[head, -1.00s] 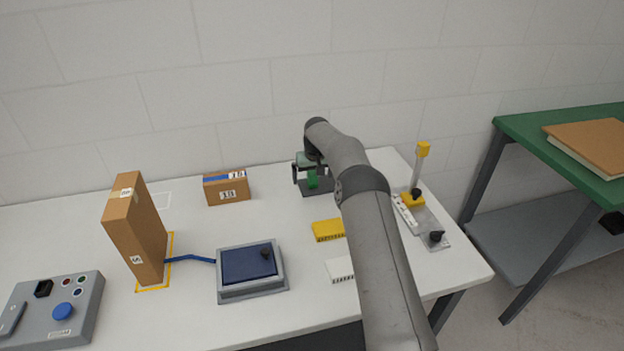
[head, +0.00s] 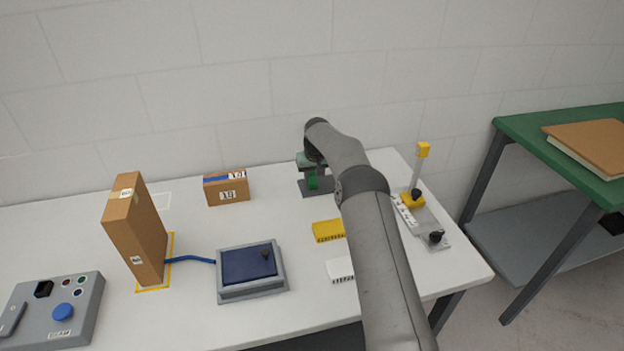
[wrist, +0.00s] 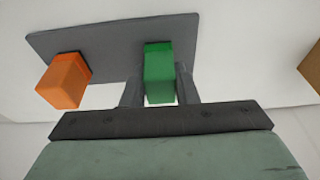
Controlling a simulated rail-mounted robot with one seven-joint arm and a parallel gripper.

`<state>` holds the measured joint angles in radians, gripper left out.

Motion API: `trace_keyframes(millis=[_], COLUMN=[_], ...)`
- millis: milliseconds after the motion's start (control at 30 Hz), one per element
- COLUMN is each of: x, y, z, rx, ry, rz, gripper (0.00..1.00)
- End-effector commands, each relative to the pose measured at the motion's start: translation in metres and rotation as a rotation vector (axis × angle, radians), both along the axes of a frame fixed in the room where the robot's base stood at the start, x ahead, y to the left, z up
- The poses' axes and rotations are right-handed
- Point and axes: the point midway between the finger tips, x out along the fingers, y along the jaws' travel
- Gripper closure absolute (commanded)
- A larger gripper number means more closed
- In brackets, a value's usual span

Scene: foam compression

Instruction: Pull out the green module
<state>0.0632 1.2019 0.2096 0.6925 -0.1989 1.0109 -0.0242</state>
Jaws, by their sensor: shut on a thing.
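The green module (wrist: 160,70) is a small upright block on a dark grey base plate (wrist: 105,40) in the wrist view. My gripper (wrist: 160,88) has one finger on each side of it and is shut on it. The module still stands at the plate; whether it is seated in it I cannot tell. In the head view the green module (head: 313,182) shows below my gripper (head: 312,174), over the dark plate (head: 308,192) near the back of the table. An orange block (wrist: 63,82) stands on the same plate, left of the green one in the wrist view.
A yellow block (head: 328,231) and a white block (head: 340,269) lie in front of the plate, partly behind my arm. A small carton (head: 227,190) stands to the left. A fixture with a yellow-topped post (head: 418,170) stands to the right.

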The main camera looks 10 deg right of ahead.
Motion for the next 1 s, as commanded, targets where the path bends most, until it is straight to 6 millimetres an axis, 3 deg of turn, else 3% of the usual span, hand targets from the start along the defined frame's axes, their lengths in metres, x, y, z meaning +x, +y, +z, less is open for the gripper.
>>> trace_keyframes(millis=[1000], x=[0.000], y=[0.000], z=[0.014], rx=[0.000], ry=[-0.001], rz=[0.000], gripper=[1.00])
